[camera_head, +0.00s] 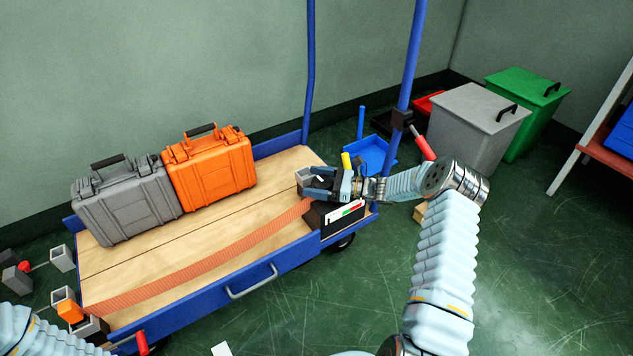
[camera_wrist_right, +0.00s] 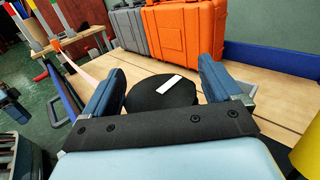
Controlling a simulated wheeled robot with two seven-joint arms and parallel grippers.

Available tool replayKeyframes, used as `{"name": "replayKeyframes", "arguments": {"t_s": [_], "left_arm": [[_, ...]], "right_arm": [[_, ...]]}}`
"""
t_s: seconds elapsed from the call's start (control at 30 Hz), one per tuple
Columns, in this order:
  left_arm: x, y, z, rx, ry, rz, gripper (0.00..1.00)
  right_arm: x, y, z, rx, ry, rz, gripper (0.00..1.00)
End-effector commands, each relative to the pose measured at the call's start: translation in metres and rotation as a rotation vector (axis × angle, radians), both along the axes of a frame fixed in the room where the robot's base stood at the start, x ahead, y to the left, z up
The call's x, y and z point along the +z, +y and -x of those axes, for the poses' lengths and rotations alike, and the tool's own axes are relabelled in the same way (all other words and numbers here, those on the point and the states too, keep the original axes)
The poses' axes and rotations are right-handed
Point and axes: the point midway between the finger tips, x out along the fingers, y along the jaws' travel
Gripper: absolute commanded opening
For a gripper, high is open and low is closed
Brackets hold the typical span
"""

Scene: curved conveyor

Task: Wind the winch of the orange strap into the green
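The orange strap (camera_head: 205,262) runs along the near side of the cart's wooden deck to a black winch (camera_head: 326,222) at the right end. The winch's front has a red, white and green gauge (camera_head: 345,211); its pointer is too small to read. My right gripper (camera_head: 318,184) is over the winch. In the right wrist view its two blue fingers (camera_wrist_right: 162,78) stand apart, one on each side of a round black knob (camera_wrist_right: 150,98) with a white mark. I cannot tell whether they press on it. My left arm enters at the lower left; its gripper does not show.
A grey case (camera_head: 125,200) and an orange case (camera_head: 210,170) stand on the deck's far side. Blue posts (camera_head: 410,60) rise at the right end. Grey (camera_head: 470,125) and green (camera_head: 525,85) bins stand beyond. The floor at the near right is mostly clear.

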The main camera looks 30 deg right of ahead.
Motion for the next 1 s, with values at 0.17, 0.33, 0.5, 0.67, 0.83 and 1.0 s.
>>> {"name": "replayKeyframes", "arguments": {"t_s": [0.17, 0.33, 0.5, 0.67, 0.83, 1.0], "left_arm": [[0.000, 0.000, 0.000, 0.000, 0.000, 0.000, 0.64], [0.000, 0.000, 0.000, 0.000, 0.000, 0.000, 0.64], [0.001, 0.000, 0.000, 0.000, 0.000, 0.000, 0.64], [0.007, 0.000, 0.000, 0.000, -0.001, -0.001, 0.64], [0.017, 0.001, 0.000, 0.002, -0.002, -0.003, 0.64], [0.032, 0.003, -0.001, 0.004, -0.005, -0.007, 0.64]], "right_arm": [[0.000, 0.000, 0.000, 0.000, 0.000, 0.000, 0.65], [0.000, 0.000, 0.000, 0.000, 0.000, 0.000, 0.40], [0.001, 0.000, 0.000, -0.008, 0.001, -0.001, 0.40], [0.002, -0.001, 0.000, -0.049, 0.002, -0.001, 0.40], [0.003, -0.002, -0.001, -0.145, 0.003, -0.003, 0.40], [0.004, -0.004, -0.002, -0.288, 0.005, -0.005, 0.40]]}}
